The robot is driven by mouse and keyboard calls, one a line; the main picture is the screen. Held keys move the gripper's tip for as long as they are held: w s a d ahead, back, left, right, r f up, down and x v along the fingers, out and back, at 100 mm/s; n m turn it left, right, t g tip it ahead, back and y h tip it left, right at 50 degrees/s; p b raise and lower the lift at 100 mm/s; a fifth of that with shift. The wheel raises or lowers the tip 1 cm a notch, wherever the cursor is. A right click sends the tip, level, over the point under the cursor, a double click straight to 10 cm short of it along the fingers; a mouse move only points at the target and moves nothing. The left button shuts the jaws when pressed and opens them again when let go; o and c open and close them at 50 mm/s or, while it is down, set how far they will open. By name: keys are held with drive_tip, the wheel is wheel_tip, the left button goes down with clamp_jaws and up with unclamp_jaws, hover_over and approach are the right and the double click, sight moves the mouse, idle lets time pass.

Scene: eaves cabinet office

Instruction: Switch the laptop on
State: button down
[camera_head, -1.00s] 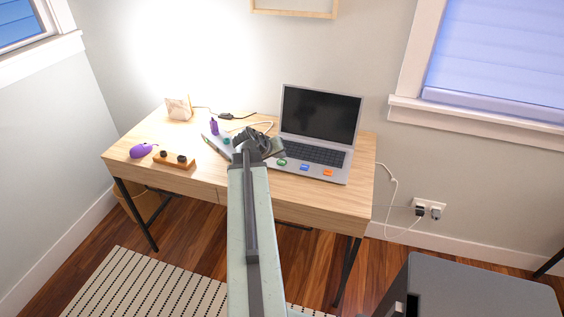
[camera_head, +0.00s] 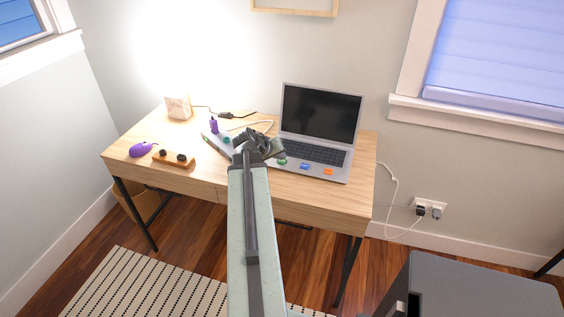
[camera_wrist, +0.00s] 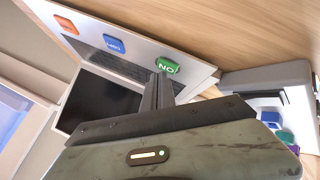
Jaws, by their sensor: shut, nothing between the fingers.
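The open laptop (camera_head: 319,134) stands on the right half of the desk, its screen dark. Along its front edge are a green button (camera_head: 282,161), a blue button (camera_head: 304,166) and an orange button (camera_head: 328,171). In the wrist view the green button (camera_wrist: 167,66) reads "ON", next to the blue button (camera_wrist: 114,44) and the orange button (camera_wrist: 66,24). My gripper (camera_wrist: 163,74) is shut and empty, its tips close to the green button in that view. Whether they touch it I cannot tell. In the head view my gripper (camera_head: 272,148) is at the laptop's left front corner.
The wooden desk (camera_head: 215,172) also holds a purple mouse (camera_head: 142,150), a wooden block with dark knobs (camera_head: 174,158), a lamp (camera_head: 179,107), a purple bottle (camera_head: 214,126) and cables. A grey cabinet (camera_head: 475,290) stands at the lower right.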

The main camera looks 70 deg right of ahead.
sight(280, 162)
drive_tip(key=shift+f+b, duration=0.4)
idle(0.4)
drive_tip(key=shift+r, duration=0.2)
drive_tip(key=shift+r+p, duration=0.6)
drive_tip(key=shift+p, duration=0.2)
wheel_tip(280, 162, up, 5)
drive_tip(key=p, duration=0.5)
drive_tip(key=shift+r, duration=0.15)
drive_tip(key=shift+w, duration=0.1)
